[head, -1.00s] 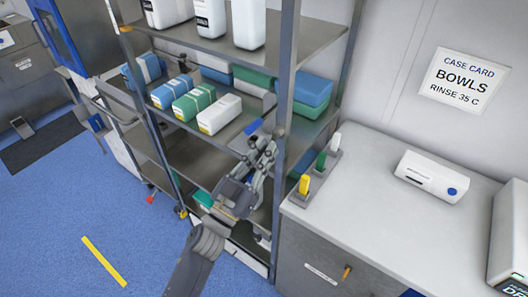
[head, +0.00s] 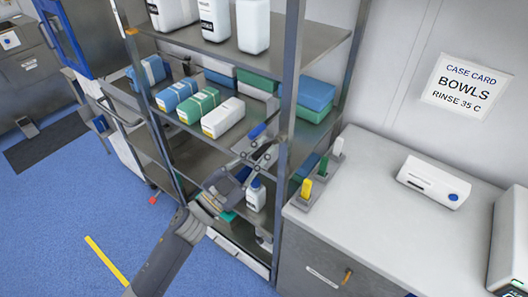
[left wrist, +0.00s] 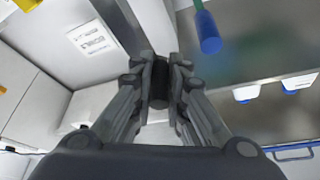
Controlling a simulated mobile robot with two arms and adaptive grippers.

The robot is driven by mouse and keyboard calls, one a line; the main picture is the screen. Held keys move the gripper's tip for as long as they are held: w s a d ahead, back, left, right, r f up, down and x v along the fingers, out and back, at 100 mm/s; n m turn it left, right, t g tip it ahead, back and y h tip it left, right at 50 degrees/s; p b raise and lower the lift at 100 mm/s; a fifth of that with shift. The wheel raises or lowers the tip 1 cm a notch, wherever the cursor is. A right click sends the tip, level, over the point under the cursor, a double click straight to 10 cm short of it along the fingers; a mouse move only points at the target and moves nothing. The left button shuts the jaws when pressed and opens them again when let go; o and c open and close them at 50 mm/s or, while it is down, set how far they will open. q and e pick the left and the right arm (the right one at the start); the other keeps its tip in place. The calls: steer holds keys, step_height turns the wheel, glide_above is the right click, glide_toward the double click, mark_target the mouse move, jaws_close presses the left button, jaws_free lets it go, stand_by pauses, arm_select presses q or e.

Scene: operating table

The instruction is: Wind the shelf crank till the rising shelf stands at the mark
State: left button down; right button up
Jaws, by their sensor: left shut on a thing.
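My left gripper (head: 260,153) is beside the front upright of the steel rack. In the left wrist view its fingers are shut on a dark cylindrical grip (left wrist: 160,82), which looks like the handle of the shelf crank. The rest of the crank is hidden or too small to make out. The rack's middle shelf (head: 222,142) bears wrapped packs and boxes. I cannot tell which shelf is the rising one, and I cannot make out the mark. A blue-ended handle (head: 257,131) shows by the fingertips, and also in the left wrist view (left wrist: 208,32). My right gripper is not in view.
White bottles (head: 215,18) stand on the top shelf (head: 300,42). A small white bottle (head: 256,195) stands low behind my gripper. At right, a counter (head: 385,195) holds coloured handles in a stand (head: 308,190) and a white device (head: 433,182).

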arm_select(q)
steer(key=shift+w+a+r+m+g+p, duration=0.2)
steer(key=shift+r+m+g+p, duration=0.6)
steer(key=shift+m, duration=1.15)
steer(key=shift+w+a+r+m+g+p, duration=0.2)
steer(key=shift+r+m+g+p, duration=0.6)
steer(key=shift+m, duration=1.2)
steer(key=shift+w+a+r+m+g+p, duration=0.2)
steer(key=shift+r+m+g+p, duration=0.2)
steer(key=shift+m+g+p, duration=1.15)
steer(key=shift+s+m+t, duration=0.1)
steer(key=shift+m+t, duration=0.5)
steer(key=shift+t, duration=0.05)
steer(key=c, duration=1.6)
jaws_free()
steer(key=shift+f, duration=0.15)
steer(key=shift+f, duration=0.15)
